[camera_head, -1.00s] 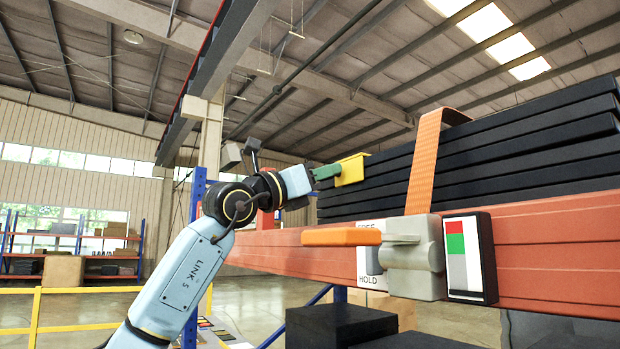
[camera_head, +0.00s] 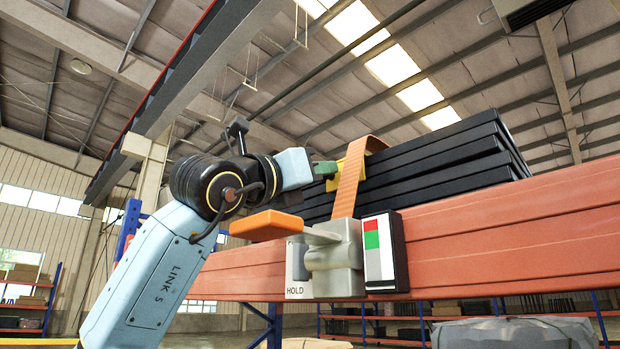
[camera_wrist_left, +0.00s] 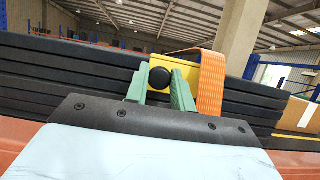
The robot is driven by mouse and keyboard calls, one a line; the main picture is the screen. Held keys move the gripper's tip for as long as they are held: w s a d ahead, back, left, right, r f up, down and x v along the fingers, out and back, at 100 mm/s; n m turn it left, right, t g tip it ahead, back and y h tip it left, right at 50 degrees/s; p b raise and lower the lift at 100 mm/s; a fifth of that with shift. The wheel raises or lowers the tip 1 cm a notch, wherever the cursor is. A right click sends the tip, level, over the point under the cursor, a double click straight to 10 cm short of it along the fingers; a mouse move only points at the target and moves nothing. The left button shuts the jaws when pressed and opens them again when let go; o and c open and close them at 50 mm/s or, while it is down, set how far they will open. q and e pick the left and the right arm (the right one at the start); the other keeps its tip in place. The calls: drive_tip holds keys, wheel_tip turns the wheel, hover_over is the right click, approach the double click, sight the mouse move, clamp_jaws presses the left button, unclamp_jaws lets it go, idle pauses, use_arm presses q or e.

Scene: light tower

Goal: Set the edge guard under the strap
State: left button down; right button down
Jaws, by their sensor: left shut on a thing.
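My left gripper (camera_head: 326,171) has green fingers. In the head view the edge guard (camera_head: 346,169) sits at the upper edge of the black stack, partly hidden by the orange strap (camera_head: 348,187). In the wrist view the strap (camera_wrist_left: 211,85) runs down at the guard's right end. I cannot tell how far the guard reaches under it. My right gripper is not in view.
Black slabs (camera_head: 440,165) lie stacked on an orange-red beam (camera_head: 480,240). On the beam's front are a grey strap tensioner (camera_head: 335,262) with an orange handle (camera_head: 266,225), a HOLD label, and a red, green and white indicator (camera_head: 378,252). Open space lies left of the beam.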

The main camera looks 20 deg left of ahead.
use_arm(q)
drive_tip(key=c, duration=1.2)
unclamp_jaws()
drive_tip(key=shift+b+v, duration=2.25)
drive_tip(key=shift+v, duration=4.45)
drive_tip(key=shift+r, duration=0.15)
